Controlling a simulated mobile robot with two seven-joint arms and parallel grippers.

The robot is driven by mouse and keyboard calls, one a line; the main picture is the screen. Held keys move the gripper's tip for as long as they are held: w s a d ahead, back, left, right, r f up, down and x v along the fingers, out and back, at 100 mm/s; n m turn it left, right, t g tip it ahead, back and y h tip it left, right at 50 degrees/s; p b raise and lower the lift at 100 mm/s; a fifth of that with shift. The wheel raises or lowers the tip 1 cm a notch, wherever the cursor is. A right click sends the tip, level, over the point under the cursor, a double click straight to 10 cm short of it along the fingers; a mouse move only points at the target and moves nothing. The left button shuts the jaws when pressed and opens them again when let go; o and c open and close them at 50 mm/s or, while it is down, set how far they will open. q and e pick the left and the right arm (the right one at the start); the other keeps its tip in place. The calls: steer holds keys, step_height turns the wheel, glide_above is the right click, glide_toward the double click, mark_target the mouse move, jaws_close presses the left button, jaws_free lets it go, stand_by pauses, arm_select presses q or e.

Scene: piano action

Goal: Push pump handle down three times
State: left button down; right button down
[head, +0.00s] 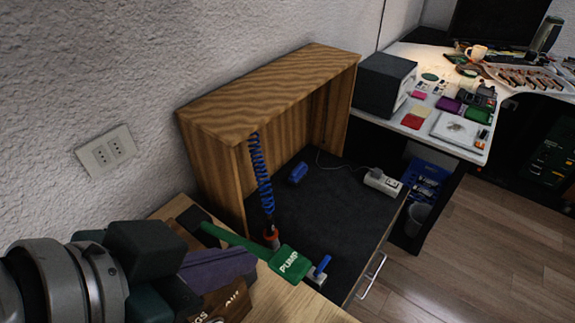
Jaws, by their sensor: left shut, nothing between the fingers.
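The green pump handle (291,264) has a wide end marked "PUMP" and a long thin arm running back to the upper left. It lies over the front of the light wooden bench (285,303), close to the dark mat. My left gripper (182,282) is at the lower left, short of the handle's wide end and apart from it. It looks shut, with no object visible in it; its fingertips are hard to make out. My right gripper is not in view.
A purple piece (217,266) and a lettered wooden block (222,302) lie close to my left gripper. A blue lever (322,266) stands right of the handle. A blue coiled hose (261,172) hangs from the wooden frame (272,88). The dark mat (335,215) is mostly clear.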

arm_select(q)
steer(key=b, duration=0.1)
glide_above(293, 259)
steer(key=s+a, duration=0.2)
steer(key=s, duration=0.1)
step_height(293, 259, down, 7)
steer(key=shift+w+d+f+b, duration=0.1)
steer(key=shift+w+f+b, duration=0.15)
steer(key=shift+f, duration=0.75)
steer(key=shift+w+d+f+b, duration=0.1)
steer(key=shift+f+b, duration=0.1)
steer(key=shift+f, duration=0.8)
